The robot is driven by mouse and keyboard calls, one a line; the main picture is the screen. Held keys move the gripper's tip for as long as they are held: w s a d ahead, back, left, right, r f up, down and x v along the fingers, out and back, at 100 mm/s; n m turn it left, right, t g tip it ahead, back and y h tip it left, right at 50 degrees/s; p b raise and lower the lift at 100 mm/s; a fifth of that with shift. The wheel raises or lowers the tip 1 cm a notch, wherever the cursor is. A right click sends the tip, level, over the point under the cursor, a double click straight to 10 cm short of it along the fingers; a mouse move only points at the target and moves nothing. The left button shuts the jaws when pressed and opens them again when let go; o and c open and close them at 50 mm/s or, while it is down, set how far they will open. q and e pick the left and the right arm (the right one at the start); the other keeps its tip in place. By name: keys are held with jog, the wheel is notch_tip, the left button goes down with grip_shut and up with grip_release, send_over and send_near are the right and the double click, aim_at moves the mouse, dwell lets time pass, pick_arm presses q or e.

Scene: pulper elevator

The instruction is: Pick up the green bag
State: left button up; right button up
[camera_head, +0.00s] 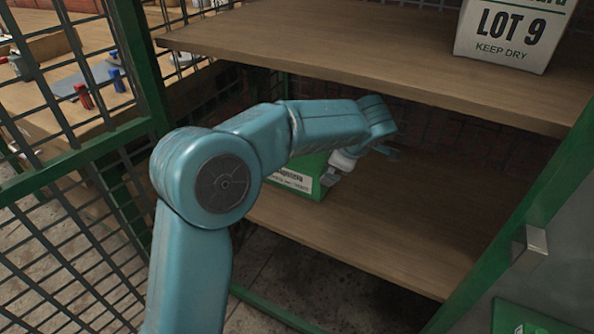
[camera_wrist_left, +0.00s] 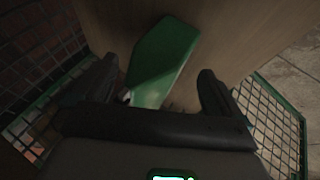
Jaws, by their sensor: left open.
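The green bag (camera_head: 300,180), with a white printed label, stands on the lower shelf (camera_head: 370,235) of the cage, partly hidden behind my left arm. In the left wrist view the green bag (camera_wrist_left: 165,62) shows ahead of and between my open fingers. My left gripper (camera_wrist_left: 158,72) is open and nothing is clamped in it. In the head view the left gripper (camera_head: 386,151) is mostly hidden by my wrist, between the two shelves and close to the bag. Whether the fingers touch the bag cannot be told. My right gripper is not in view.
The upper shelf (camera_head: 400,55) lies just above my left wrist and carries a white "LOT 9" bag (camera_head: 515,30). A green-framed mesh panel (camera_head: 70,130) stands at left. The lower shelf is bare to the right of the bag. A green post (camera_head: 510,220) bounds the right side.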

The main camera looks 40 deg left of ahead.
pick_arm(q)
jog(key=x, duration=0.5)
jog(key=shift+s+a+f+p, duration=0.1)
jog(key=shift+a+f+p, duration=0.15)
jog(key=shift+f+p, duration=0.15)
jog(key=shift+r, duration=0.1)
jog(key=c, duration=1.1)
